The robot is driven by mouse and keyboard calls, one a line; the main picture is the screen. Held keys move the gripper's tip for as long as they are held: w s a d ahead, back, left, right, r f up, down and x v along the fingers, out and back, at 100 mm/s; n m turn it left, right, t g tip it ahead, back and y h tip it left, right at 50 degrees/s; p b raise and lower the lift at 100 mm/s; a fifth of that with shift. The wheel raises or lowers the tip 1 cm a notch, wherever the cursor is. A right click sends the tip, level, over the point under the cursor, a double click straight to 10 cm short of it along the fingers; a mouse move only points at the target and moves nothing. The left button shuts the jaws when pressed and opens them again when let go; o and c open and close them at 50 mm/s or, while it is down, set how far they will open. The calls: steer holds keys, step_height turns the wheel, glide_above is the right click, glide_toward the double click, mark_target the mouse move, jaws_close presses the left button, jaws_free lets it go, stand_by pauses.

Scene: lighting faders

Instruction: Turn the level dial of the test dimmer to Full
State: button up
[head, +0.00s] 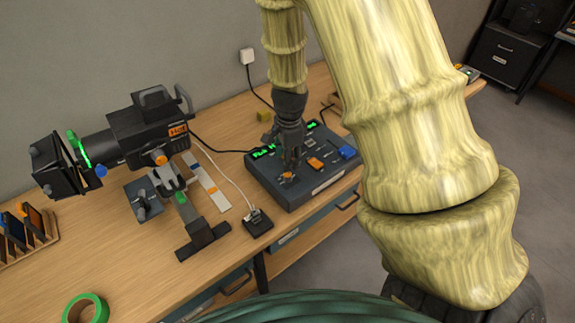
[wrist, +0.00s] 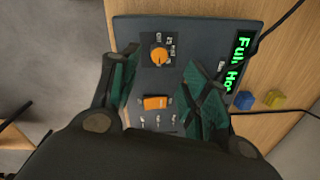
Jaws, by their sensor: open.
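A dark control box (head: 318,188) with a lit green display lies on the bench in the head view. In the wrist view its panel (wrist: 205,30) carries a round orange dial (wrist: 159,54) with small labels around it, too small to read surely. The dial's pointing direction is unclear. My gripper (head: 290,160) is above the box, pointing down. In the wrist view its open fingers (wrist: 162,68) stand left and right of the dial, with nothing held; contact with the panel cannot be told.
An orange rocker (wrist: 157,102) and several small toggles lie below the dial. A stage light (head: 145,135) on a stand is left of the box. A small black box (head: 257,222) with a cable sits nearby. Yellow and blue blocks (wrist: 273,98) lie beyond the panel.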

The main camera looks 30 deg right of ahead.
step_height(320, 180, up, 4)
steer(key=shift+s+r, duration=0.15)
steer(key=shift+r, duration=0.05)
steer(key=shift+f, duration=0.1)
stand_by(0.6)
